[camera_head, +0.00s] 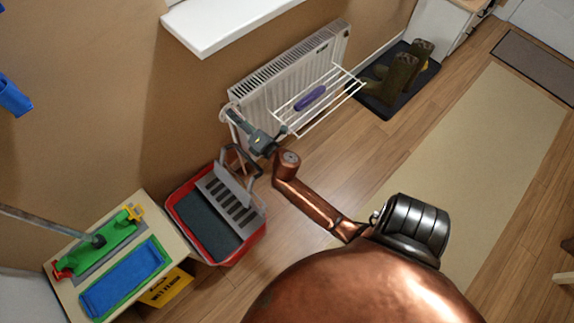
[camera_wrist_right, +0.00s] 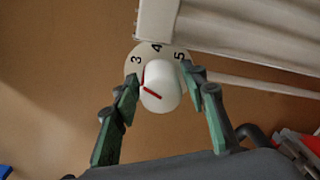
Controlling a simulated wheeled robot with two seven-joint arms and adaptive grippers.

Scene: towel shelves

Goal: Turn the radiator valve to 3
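The radiator valve is a white round knob (camera_wrist_right: 163,88) with a red mark, in front of a pale dial (camera_wrist_right: 147,54) showing 3, 4 and 5. The red mark slants across the knob's lower left, its outer end pointing left, below the 3. The valve sits at the near lower end of the white radiator (camera_head: 290,80) in the head view. My right gripper (camera_wrist_right: 163,80) has one finger on each side of the knob, the fingertip gap matching its width. It also shows at the valve in the head view (camera_head: 240,122). My left gripper is out of view.
A white drying rack (camera_head: 345,82) with a purple item hangs on the radiator. A red mop bucket (camera_head: 250,245) stands below my right gripper. A small table (camera_head: 160,212) with cleaning things is at lower left. Boots (camera_head: 400,75) stand on a dark mat behind.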

